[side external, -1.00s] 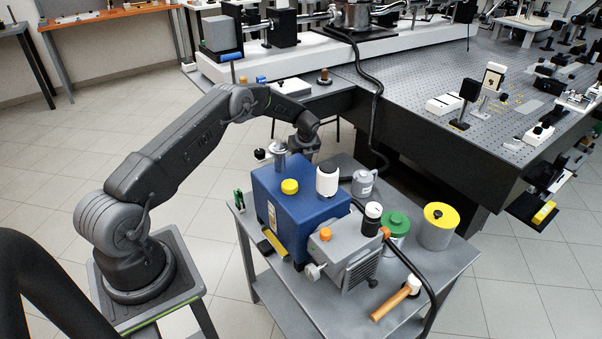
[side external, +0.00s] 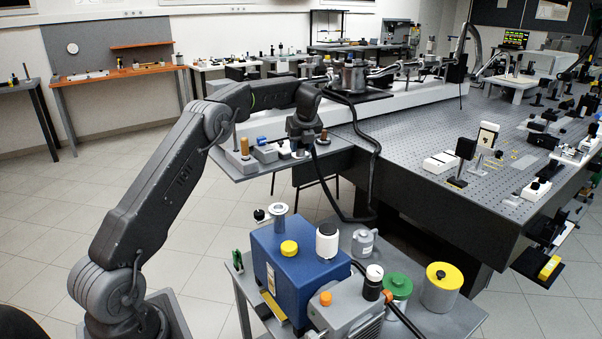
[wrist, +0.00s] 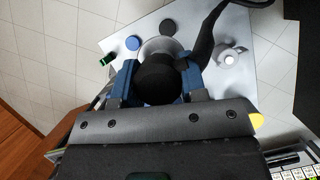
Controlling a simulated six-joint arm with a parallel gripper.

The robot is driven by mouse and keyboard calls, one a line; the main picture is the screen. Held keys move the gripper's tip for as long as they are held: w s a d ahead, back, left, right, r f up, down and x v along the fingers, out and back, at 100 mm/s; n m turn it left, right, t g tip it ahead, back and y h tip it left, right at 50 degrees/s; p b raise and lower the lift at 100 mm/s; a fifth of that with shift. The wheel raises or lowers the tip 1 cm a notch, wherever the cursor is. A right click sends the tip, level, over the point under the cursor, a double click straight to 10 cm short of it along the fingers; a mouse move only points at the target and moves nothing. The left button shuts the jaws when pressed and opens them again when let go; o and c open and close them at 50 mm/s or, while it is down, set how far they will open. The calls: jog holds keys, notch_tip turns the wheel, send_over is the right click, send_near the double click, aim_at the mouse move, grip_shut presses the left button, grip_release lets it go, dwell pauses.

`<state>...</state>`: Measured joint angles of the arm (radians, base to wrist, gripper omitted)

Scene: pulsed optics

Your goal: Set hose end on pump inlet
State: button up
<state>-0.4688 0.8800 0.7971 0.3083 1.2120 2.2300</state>
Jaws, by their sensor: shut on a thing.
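My gripper (side external: 302,146) is raised above and behind the blue pump (side external: 285,262) in the side view. In the wrist view its blue fingers (wrist: 160,78) are shut on the round black hose end (wrist: 158,88). The black hose (side external: 325,188) hangs from my gripper, loops low behind the cart and rises to the optical table. The pump's metal flanged port, which looks like the inlet (side external: 279,208), stands upright and uncovered, below and apart from the hose end. In the wrist view a silver disc, likely this flange, is partly hidden behind the hose end.
A side shelf (side external: 240,172) and the optical table's edge (side external: 440,205) flank the hose.

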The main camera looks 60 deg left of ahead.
aim_at(300, 158)
jog(key=shift+n, duration=0.3)
jog(key=r, duration=0.6)
jog(key=shift+s+d+r, duration=0.2)
jog(key=shift+s+d, duration=0.05)
jog(key=shift+d, duration=0.1)
jog(key=s+d+n+g, duration=0.4)
jog(key=s+d+n, duration=0.65)
jog(key=s, duration=0.25)
jog(key=shift+n+h, duration=0.35)
jog(key=shift+h, duration=0.15)
jog(key=f, duration=0.2)
jog(key=s+f, duration=0.1)
jog(key=f, duration=0.2)
jog(key=shift+d+f, duration=0.1)
jog(key=shift+f, duration=2.8)
jog(key=shift+f, duration=1)
